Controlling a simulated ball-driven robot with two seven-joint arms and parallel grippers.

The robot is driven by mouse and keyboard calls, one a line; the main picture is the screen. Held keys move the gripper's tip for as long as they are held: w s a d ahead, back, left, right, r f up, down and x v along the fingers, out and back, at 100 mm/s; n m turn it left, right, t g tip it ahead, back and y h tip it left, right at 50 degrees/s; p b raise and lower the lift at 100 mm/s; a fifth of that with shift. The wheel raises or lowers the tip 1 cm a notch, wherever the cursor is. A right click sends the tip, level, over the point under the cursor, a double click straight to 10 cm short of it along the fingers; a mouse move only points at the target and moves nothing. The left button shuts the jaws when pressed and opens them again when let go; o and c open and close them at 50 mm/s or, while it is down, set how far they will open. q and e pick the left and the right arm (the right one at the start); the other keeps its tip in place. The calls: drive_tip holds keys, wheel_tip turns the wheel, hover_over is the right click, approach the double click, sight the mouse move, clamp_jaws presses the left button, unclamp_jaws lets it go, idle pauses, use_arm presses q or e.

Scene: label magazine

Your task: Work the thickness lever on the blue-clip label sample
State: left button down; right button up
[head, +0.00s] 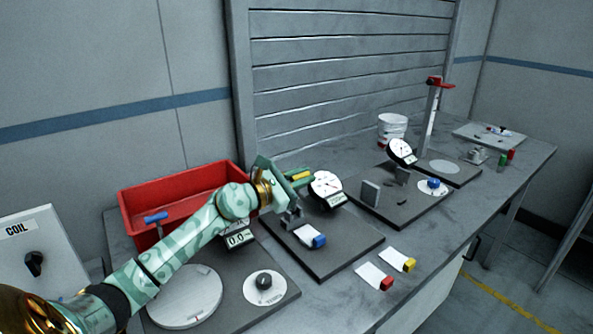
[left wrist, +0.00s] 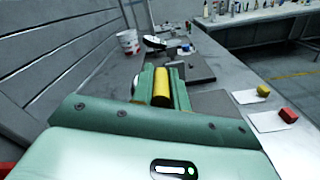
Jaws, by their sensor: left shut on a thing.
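The blue-clip label sample (head: 308,236), a white label with a blue clip, lies on the dark plate of the thickness gauge, under its anvil and stand (head: 291,217). The gauge's round white dial (head: 326,188) stands just right of my left gripper (head: 300,179). That gripper is shut on the yellow lever grip (head: 301,175) at the gauge's top. In the left wrist view the yellow lever grip (left wrist: 162,87) sits between the two green fingers. The dial's needle is too small to read. My right gripper is not in view.
A red bin (head: 135,200) and a scale with a round pan (head: 186,295) are at the left. A red-clip sample (head: 371,277) and a yellow-clip sample (head: 396,260) lie near the front edge. A second dial instrument (head: 402,151) and a white bucket (head: 392,129) stand farther right.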

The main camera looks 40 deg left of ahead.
use_arm(q)
drive_tip(key=shift+s+d+f+m+p, duration=0.2)
drive_tip(key=shift+d+f+m+p, duration=0.15)
drive_tip(key=shift+d+m, duration=0.4)
drive_tip(key=shift+s+d+f+m+p, duration=0.25)
drive_tip(key=shift+d+f+m+p, duration=0.1)
drive_tip(key=shift+d+m, duration=0.35)
drive_tip(key=shift+s+d+f+m+p, duration=0.2)
drive_tip(key=shift+d+f+m+p, duration=0.15)
drive_tip(key=shift+d+m, duration=0.35)
drive_tip(key=c, duration=1.4)
unclamp_jaws()
drive_tip(key=shift+o, duration=0.2)
drive_tip(key=shift+a, duration=0.1)
